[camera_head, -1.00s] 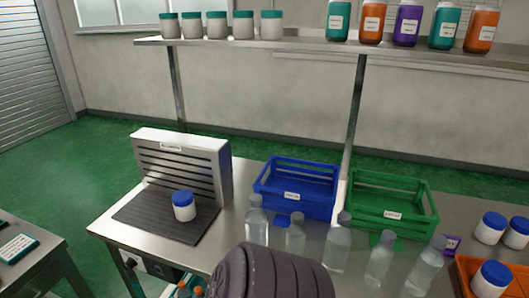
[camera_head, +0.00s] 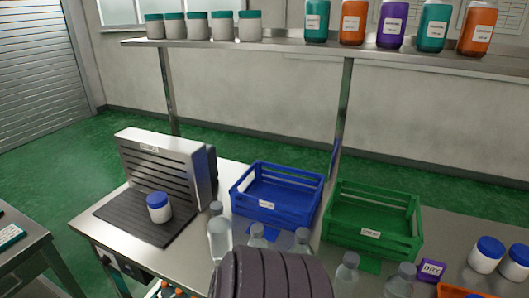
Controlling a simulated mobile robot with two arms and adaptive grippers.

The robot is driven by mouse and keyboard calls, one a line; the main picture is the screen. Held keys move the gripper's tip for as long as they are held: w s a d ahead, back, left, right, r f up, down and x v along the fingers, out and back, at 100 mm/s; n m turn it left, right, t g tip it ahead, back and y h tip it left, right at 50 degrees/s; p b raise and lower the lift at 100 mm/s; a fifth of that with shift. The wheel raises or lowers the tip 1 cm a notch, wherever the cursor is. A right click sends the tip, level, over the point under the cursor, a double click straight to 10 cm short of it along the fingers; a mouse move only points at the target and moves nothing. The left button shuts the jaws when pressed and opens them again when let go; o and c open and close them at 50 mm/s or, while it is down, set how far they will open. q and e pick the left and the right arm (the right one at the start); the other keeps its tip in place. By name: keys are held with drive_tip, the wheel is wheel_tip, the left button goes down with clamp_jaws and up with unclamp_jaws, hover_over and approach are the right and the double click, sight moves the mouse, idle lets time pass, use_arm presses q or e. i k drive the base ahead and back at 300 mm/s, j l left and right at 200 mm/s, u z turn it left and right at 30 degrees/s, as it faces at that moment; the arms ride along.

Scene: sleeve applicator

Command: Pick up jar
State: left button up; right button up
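A white jar with a blue lid (camera_head: 159,208) stands upright on the dark ribbed mat (camera_head: 118,214) of the slotted metal applicator (camera_head: 168,167) at the left of the table. More white jars with blue lids (camera_head: 487,254) stand at the right edge, next to an orange tray (camera_head: 452,291). A dark grey ribbed part, likely of my own arm, fills the bottom middle and hides part of the table. Neither gripper shows in this view.
Several clear bottles (camera_head: 220,238) stand along the table front. A blue crate (camera_head: 276,213) and a green crate (camera_head: 352,239) sit behind them. A purple label block (camera_head: 431,269) is at right. A shelf (camera_head: 300,46) with jars runs above.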

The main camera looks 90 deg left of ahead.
sight(160, 207)
drive_tip(key=u, duration=2.6)
